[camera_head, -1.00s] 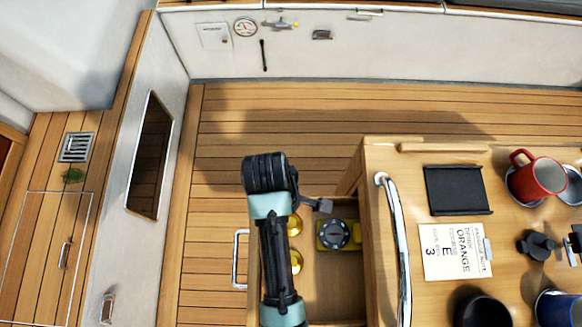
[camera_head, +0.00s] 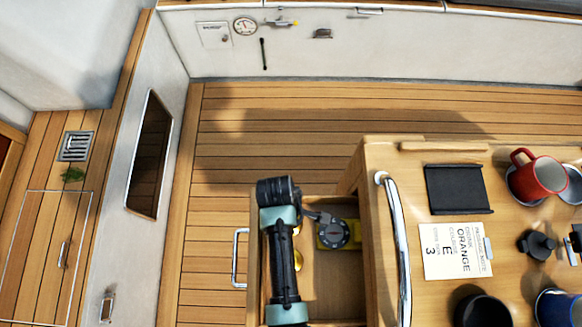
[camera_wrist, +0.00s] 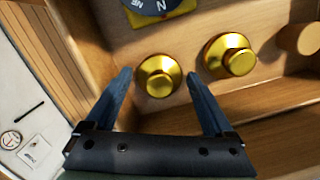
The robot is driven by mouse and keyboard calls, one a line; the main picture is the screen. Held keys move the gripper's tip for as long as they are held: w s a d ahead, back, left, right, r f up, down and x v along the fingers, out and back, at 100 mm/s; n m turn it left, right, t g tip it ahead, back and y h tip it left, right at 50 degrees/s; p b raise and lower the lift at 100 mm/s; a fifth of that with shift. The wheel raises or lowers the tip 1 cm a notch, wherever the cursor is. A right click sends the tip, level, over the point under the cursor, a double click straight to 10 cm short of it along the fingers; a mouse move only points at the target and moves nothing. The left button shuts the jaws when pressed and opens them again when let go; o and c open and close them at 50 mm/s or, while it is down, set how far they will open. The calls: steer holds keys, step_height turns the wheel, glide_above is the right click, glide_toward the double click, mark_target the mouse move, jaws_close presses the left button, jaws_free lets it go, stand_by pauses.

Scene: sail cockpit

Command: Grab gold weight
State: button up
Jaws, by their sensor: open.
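In the wrist view, two gold weights stand in an open wooden drawer. One gold weight (camera_wrist: 158,76) lies between the tips of my gripper (camera_wrist: 159,78). The other gold weight (camera_wrist: 230,56) is to its right, outside the right finger. My gripper is open, and I cannot tell how far its fingertips are above the weight. In the head view, my gripper (camera_head: 318,216) is over the drawer (camera_head: 335,290), and my arm hides most of the weights. A sliver of gold weight (camera_head: 297,260) shows beside my arm.
A yellow-based compass dial (camera_head: 334,233) lies in the drawer near my gripper. Drawer walls are close around. The table to the right holds a red mug (camera_head: 540,177), a black tray (camera_head: 457,189) and a printed card (camera_head: 456,251). A brown cylinder (camera_wrist: 300,38) stands at the wrist view's right.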

jaws_close()
steer(key=shift+r, duration=0.2)
